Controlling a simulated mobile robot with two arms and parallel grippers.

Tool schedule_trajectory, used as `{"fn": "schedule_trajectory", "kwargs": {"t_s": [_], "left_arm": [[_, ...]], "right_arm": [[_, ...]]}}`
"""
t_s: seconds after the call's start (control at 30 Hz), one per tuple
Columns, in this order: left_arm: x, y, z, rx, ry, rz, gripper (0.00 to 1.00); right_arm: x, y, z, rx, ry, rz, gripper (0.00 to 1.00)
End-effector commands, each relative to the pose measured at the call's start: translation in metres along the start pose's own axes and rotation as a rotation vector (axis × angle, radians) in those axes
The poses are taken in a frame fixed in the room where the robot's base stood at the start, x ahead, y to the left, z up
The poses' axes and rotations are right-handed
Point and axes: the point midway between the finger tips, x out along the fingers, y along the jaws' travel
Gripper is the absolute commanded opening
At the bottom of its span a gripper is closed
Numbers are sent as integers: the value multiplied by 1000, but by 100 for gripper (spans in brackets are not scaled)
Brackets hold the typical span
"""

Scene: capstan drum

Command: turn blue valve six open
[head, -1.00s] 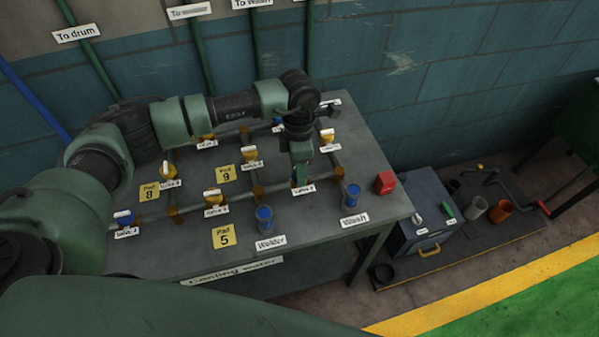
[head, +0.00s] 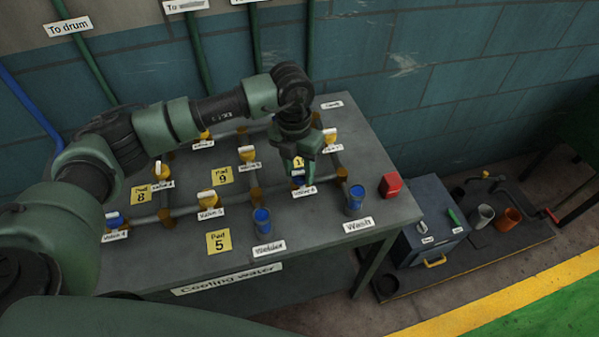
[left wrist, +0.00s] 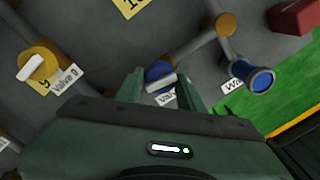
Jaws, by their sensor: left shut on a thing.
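The blue valve (head: 298,182) stands on the pipe near the right front of the grey bench, with a label in front of it that is too small to read surely. My left gripper (head: 300,172) comes down on it from above and is shut on it. In the left wrist view the blue valve (left wrist: 158,72) sits between the two fingers (left wrist: 160,88), and its white handle bar lies slanted there. The fingers hide part of the valve. My right gripper is not in view.
Orange valves (head: 248,155) and pipes surround it on the bench. Blue cups (head: 262,221) and (head: 355,200) stand along the front, with a red block (head: 390,185) at the right edge. A grey box (head: 430,232) stands on the floor beside the bench.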

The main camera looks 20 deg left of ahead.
Motion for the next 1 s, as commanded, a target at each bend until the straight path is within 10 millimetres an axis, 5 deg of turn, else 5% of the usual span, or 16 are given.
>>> {"fn": "schedule_trajectory", "kwargs": {"t_s": [0.4,0.97,1.0], "left_arm": [[-2,1,2,-197,-25,-1,0],[-4,1,2,-228,-27,-1,0],[-4,1,2,-228,-27,-1,43]], "right_arm": [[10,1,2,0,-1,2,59],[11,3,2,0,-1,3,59],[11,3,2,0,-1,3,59]]}}
